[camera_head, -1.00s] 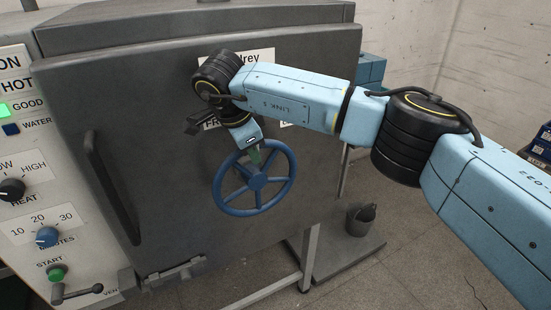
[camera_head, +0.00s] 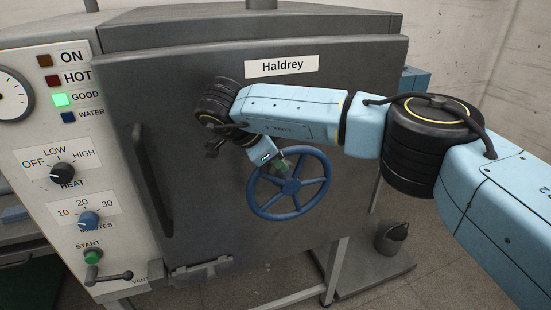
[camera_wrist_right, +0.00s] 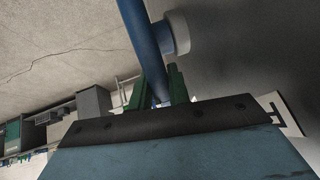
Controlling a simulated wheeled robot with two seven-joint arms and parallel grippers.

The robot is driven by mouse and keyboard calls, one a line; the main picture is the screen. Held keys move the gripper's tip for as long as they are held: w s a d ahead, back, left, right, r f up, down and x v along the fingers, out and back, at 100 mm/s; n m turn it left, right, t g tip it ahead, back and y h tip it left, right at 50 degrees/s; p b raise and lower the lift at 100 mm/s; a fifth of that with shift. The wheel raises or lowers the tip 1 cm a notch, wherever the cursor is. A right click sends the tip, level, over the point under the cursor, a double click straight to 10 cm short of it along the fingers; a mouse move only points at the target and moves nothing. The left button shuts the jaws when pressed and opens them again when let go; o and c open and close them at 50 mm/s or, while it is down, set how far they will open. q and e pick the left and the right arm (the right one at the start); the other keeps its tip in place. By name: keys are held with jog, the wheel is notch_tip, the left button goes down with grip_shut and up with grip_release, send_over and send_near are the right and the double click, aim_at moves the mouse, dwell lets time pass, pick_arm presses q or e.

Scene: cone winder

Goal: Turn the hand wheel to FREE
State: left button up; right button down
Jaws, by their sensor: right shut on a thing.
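The blue hand wheel (camera_head: 290,186) is on the dark grey door (camera_head: 225,215) and has several spokes. My right gripper (camera_head: 283,165) reaches it from above, with its fingertips at the upper part of the wheel, between rim and hub. In the right wrist view my right gripper (camera_wrist_right: 160,91) has its green fingers shut on a blue bar of the wheel (camera_wrist_right: 144,45). I cannot tell for sure if this bar is spoke or rim. No FREE marking can be read; my arm covers the door just above the wheel. My left gripper is not in view.
A control panel (camera_head: 40,215) with lamps, knobs and a crank (camera_head: 110,275) stands left. The door has a long dark handle (camera_head: 153,180) and a Haldrey sign (camera_head: 282,66). A bucket (camera_head: 391,237) stands on a low plate at right. Floor beside it is clear.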

jog(key=shift+a, duration=0.1)
jog(key=c, duration=1.3)
grip_release()
jog(key=v, duration=1.3)
jog(key=shift+r+b, duration=0.2)
jog(key=shift+b, duration=0.1)
